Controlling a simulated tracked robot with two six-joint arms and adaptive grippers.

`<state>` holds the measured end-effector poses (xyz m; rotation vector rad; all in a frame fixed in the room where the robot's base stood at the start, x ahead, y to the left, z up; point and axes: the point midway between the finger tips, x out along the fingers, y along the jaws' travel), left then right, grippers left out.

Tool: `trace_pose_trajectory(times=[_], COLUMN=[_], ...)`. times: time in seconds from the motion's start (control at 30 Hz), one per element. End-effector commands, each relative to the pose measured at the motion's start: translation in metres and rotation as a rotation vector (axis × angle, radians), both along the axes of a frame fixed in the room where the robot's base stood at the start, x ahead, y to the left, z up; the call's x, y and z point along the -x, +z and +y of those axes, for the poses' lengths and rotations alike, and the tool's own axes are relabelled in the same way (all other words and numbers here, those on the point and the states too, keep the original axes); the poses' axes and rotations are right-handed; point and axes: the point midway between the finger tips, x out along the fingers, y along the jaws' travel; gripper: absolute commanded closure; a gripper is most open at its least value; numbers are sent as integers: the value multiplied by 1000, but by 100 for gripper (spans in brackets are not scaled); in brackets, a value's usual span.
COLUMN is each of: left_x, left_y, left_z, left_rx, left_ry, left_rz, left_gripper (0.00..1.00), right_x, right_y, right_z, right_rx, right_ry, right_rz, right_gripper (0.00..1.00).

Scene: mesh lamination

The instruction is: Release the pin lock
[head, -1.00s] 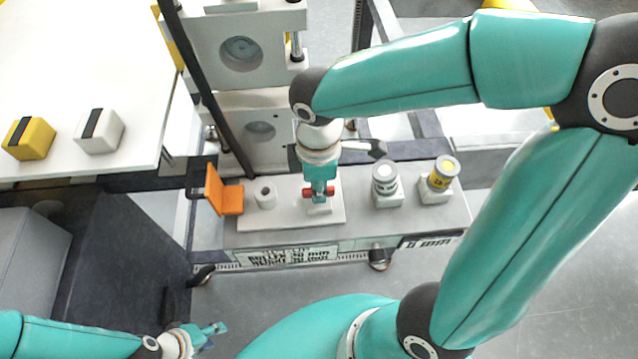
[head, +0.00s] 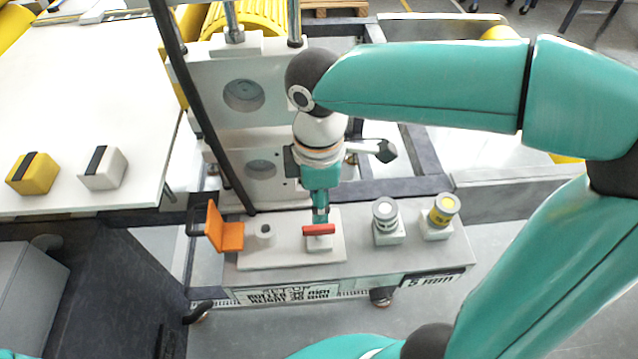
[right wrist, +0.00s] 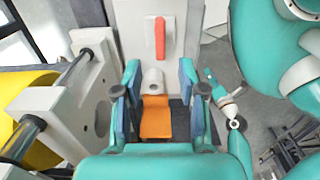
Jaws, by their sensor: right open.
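The pin lock appears to be the red bar handle (head: 319,230) on a small white block, on the white plate (head: 280,258) of the bench. My right gripper (head: 320,212) points down just behind and above the handle. Its fingers (right wrist: 160,72) are open with nothing between them, and the bar is beyond the fingertips. My left gripper (right wrist: 212,78) is small at the right of the right wrist view; its finger gap is unclear.
A grey-topped knob (head: 386,215) and a yellow one (head: 443,210) stand right. The press frame (head: 270,125) rises close behind. A white table (head: 90,190) holds yellow and white blocks.

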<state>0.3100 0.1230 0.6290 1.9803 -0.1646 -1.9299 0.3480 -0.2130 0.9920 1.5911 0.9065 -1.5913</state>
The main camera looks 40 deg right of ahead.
Motion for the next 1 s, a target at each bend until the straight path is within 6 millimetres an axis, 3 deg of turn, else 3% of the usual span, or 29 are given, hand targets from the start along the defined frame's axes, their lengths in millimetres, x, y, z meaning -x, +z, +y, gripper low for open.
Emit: trace_pose_trajectory(times=[0.1, 0.23, 0.83, 1.0], left_x=[0, 0, 0, 0], left_y=[0, 0, 0, 21], left_z=[0, 0, 0, 0], left_rx=[0, 0, 0, 0], left_ry=[0, 0, 0, 0], left_rz=[0, 0, 0, 0], left_gripper=[60, 60, 60, 60], right_x=[-1, 0, 0, 0], right_y=[20, 33, 38, 59], right_z=[0, 0, 0, 0], right_rx=[-1, 0, 1, 1], right_ry=[1, 1, 1, 1], right_rz=[-4, -1, 1, 1], right_gripper=[59, 59, 59, 59])
